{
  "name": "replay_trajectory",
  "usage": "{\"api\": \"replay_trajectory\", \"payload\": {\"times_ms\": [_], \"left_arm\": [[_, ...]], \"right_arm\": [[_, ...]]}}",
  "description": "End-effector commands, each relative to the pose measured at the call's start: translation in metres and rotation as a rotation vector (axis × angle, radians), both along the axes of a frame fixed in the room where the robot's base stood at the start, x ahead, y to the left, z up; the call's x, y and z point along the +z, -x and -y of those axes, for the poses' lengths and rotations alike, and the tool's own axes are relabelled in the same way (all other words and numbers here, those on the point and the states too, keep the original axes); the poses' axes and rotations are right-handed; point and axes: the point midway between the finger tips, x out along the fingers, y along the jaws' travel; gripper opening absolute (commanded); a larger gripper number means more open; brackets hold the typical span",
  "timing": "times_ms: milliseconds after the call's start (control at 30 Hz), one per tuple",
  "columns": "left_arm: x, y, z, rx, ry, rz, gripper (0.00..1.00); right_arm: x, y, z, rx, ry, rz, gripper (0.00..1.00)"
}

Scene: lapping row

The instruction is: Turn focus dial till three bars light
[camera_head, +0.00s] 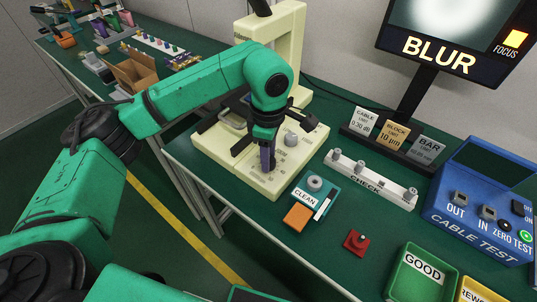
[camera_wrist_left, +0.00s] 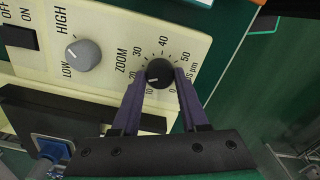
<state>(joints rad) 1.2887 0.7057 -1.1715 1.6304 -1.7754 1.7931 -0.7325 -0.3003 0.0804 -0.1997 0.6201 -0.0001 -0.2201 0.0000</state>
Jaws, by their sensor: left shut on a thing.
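The focus dial (camera_wrist_left: 159,73) is a black knob with a white pointer line, inside a scale from 0 to 50 µm on the cream panel of the scope base (camera_head: 225,155). Its pointer lies near the 10 mark. My left gripper (camera_head: 268,164) comes down onto the panel; in the left wrist view its purple fingers (camera_wrist_left: 160,84) are shut on the dial, one on each side. In the head view the fingers mostly hide the dial. The monitor (camera_head: 438,55) reads BLUR, with one orange bar (camera_head: 515,39) lit above FOCUS. My right gripper is not in view.
A grey zoom knob (camera_wrist_left: 83,55) sits beside the dial.

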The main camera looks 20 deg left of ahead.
Motion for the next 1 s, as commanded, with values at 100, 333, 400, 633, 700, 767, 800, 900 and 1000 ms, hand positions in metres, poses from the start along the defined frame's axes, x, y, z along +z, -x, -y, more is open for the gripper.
{"api": "replay_trajectory", "payload": {"times_ms": [100, 333, 400, 633, 700, 767, 800, 900, 1000], "left_arm": [[0.004, -0.002, 0.000, 0.003, 0.005, 0.010, 0.00], [0.002, -0.002, 0.000, 0.003, 0.003, 0.006, 0.74], [0.002, -0.001, 0.000, 0.003, 0.002, 0.005, 0.74], [0.010, -0.001, 0.000, 0.003, 0.001, 0.005, 0.74], [0.022, -0.002, 0.000, 0.003, 0.001, 0.007, 0.74], [0.036, -0.002, 0.000, 0.003, 0.002, 0.008, 0.74], [0.047, -0.002, 0.000, 0.004, 0.002, 0.009, 0.74], [0.078, -0.002, 0.000, 0.004, 0.002, 0.010, 0.74], [0.109, -0.002, 0.000, 0.003, 0.002, 0.009, 0.74]], "right_arm": [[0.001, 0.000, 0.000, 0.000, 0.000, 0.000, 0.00], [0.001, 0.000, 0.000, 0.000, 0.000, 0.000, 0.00], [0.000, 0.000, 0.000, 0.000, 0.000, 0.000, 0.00], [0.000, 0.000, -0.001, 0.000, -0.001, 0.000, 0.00], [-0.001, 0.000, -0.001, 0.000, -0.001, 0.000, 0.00], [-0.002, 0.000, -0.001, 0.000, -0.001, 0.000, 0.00], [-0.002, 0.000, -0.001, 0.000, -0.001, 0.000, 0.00], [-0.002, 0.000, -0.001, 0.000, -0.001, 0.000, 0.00], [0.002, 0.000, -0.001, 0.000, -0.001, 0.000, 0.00]]}}
